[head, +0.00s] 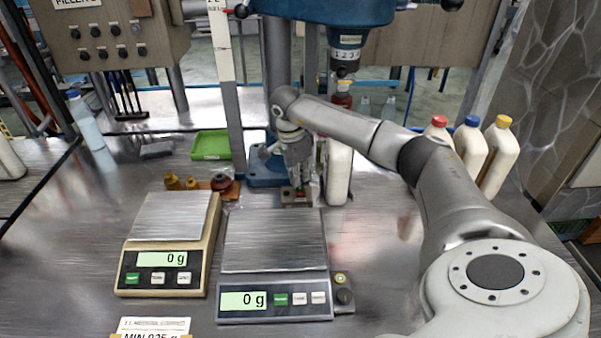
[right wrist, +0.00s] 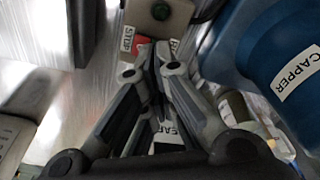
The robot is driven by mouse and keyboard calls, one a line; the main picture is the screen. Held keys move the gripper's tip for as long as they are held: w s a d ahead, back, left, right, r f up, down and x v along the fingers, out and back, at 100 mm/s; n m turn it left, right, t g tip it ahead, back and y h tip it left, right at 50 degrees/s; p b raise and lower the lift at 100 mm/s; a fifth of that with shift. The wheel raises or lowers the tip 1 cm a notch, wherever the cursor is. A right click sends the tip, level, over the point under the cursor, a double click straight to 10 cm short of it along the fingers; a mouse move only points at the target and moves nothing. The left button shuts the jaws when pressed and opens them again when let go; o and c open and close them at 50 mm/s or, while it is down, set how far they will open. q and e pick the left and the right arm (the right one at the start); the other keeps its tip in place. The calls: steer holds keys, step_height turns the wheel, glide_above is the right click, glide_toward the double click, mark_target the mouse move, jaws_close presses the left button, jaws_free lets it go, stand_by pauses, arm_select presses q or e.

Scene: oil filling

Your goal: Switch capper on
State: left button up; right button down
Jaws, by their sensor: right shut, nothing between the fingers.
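The blue capper (head: 330,12) stands at the back, with its head above my right arm; its blue body, labelled CAPPER (right wrist: 265,45), fills the right of the right wrist view. A small switch box (head: 297,198) stands by its base, behind the right scale. In the right wrist view the box has a green button (right wrist: 160,10) and a red button (right wrist: 143,44) with a STOP label. My right gripper (head: 299,184) is shut and empty, pointing down at the box. Its fingertips (right wrist: 157,50) partly hide the red button; contact cannot be told. My left gripper is not in view.
Two scales reading 0 g, a left one (head: 164,219) and a right one (head: 274,245), stand in front. A white bottle (head: 340,172) stands right of my gripper, and capped bottles (head: 497,160) stand farther right. A green tray (head: 210,146) lies behind left.

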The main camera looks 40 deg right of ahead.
mark_target(299, 188)
steer(key=shift+f+b, duration=0.7)
steer(key=shift+f, duration=0.5)
stand_by(0.5)
steer(key=shift+s, duration=0.1)
steer(key=shift+r+p, duration=2.85)
steer(key=shift+r, duration=0.75)
steer(key=shift+f, duration=0.1)
